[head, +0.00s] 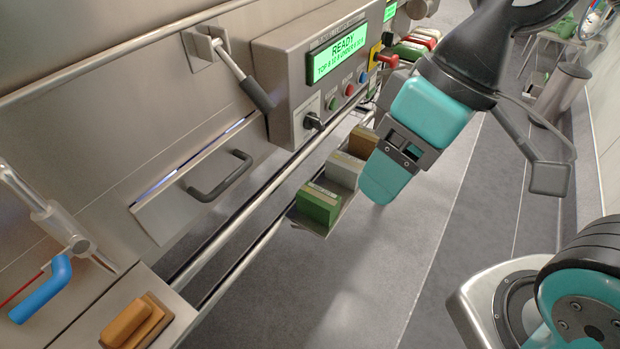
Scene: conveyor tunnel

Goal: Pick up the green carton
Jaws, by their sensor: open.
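The green carton (319,204) stands at the near end of a small metal shelf (342,210) beside the machine, in the head view. A grey carton (345,169) and a brown carton (363,141) stand behind it in a row. My gripper (384,182), with teal fingers, is to the right of the row, apart from the green carton in the picture. It is open, and nothing shows between its fingers. One finger largely hides the other. The gripper's height relative to the cartons is hard to tell.
A control box (325,70) with a lit green "READY" screen juts out above the shelf. Long rails (250,250) run along the machine. A black-handled lever (243,74) and a drawer handle (220,177) stick out at left. The grey floor (400,270) at right is clear.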

